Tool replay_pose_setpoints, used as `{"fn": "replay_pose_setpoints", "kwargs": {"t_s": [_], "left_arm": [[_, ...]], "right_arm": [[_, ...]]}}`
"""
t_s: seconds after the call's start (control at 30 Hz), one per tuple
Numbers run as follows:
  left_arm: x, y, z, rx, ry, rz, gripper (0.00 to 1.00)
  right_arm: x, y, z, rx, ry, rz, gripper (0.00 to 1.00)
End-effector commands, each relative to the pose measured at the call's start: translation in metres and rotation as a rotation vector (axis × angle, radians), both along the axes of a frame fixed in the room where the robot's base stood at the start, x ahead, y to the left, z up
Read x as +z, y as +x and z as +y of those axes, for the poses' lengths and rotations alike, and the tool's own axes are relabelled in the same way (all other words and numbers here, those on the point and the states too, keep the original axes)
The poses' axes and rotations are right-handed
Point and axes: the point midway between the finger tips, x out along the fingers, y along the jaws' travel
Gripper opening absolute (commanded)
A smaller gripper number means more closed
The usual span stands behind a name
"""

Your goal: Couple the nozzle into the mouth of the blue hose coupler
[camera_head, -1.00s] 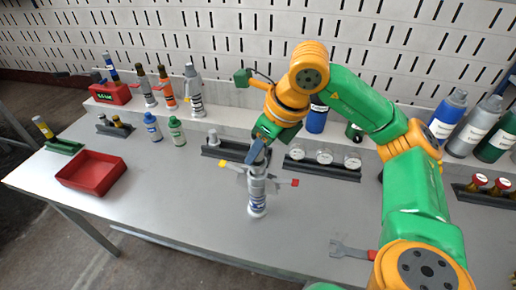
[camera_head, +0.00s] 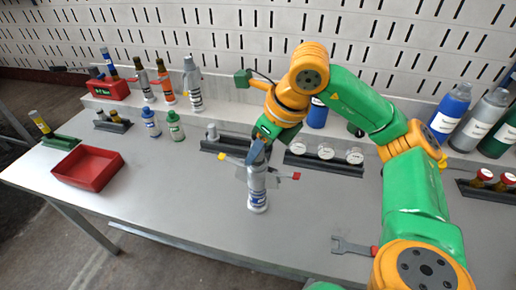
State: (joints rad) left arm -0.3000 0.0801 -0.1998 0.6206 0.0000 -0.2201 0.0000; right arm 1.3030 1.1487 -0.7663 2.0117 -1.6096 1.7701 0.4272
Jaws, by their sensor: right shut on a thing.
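My right gripper (camera_head: 259,155) is in the middle of the head view, pointing down and shut at the top of an upright silver cylinder (camera_head: 257,190) with a pale, blue-marked label. A narrow blue part shows at the jaws. Grey bars stick out near the cylinder's top, one with a yellow tip on the left and one with a red tip on the right. I cannot tell whether the cylinder's base touches the table. I cannot clearly pick out the nozzle or the mouth of the blue hose coupler. My left gripper does not show.
A red tray (camera_head: 62,180) is at the table's left. A grey wrench (camera_head: 345,245) lies at the front right. A black rack with round white dials (camera_head: 323,168) is behind the cylinder. Several bottles stand on the back shelf. The table front left of the cylinder is clear.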

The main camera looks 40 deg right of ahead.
Motion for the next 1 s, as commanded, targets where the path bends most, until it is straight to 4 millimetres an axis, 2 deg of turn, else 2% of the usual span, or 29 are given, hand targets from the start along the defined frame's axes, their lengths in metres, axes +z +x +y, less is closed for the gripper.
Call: {"fn": "replay_pose_setpoints", "kwargs": {"t_s": [0.23,0.27,0.37,0.67,1.0], "left_arm": [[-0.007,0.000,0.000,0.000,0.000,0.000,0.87],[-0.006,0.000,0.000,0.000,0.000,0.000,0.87],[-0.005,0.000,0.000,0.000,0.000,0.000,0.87],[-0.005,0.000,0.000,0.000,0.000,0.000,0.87],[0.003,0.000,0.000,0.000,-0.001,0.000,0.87]], "right_arm": [[-0.008,0.000,0.000,0.000,0.000,0.000,0.00],[-0.006,0.000,0.000,0.000,0.000,0.000,0.42],[-0.006,0.000,0.000,0.000,0.000,0.000,0.69],[-0.004,0.000,0.000,0.000,0.000,0.000,0.69],[0.055,-0.022,-0.008,0.000,0.001,-0.003,0.69]]}}
